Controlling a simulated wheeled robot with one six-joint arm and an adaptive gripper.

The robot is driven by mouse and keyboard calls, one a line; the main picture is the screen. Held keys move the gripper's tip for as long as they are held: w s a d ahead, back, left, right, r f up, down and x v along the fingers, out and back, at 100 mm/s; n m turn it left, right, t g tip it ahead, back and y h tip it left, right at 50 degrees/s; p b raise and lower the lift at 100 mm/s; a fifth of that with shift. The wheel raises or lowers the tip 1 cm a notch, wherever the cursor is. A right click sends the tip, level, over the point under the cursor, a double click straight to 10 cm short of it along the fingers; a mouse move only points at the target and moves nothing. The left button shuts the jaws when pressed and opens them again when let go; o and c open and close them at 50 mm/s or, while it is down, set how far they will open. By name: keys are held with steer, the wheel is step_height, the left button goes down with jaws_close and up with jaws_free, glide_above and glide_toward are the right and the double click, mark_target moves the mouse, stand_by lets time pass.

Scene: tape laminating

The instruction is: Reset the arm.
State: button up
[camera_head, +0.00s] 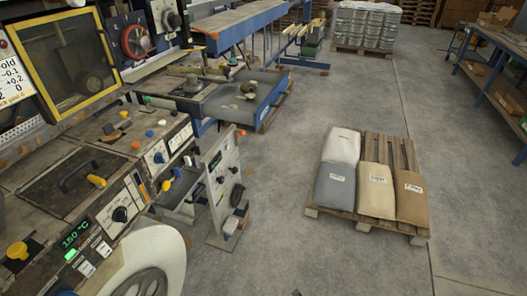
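My gripper is not in view, and I cannot see whether it is open or shut. A white rounded form with a grey disc shows at the bottom left edge, cut off by the frame; I cannot tell whether it is part of my arm. The machine (60,175) fills the left side, with a control panel (100,235) reading 150 °C, knobs and a black-handled lid (75,180).
A wooden pallet (374,226) with several sacks (335,185) lies on the floor at right. A control box (222,180) stands beside the machine. A blue-framed table (245,100) lies beyond. A blue workbench (490,85) is at far right. The concrete floor between is clear.

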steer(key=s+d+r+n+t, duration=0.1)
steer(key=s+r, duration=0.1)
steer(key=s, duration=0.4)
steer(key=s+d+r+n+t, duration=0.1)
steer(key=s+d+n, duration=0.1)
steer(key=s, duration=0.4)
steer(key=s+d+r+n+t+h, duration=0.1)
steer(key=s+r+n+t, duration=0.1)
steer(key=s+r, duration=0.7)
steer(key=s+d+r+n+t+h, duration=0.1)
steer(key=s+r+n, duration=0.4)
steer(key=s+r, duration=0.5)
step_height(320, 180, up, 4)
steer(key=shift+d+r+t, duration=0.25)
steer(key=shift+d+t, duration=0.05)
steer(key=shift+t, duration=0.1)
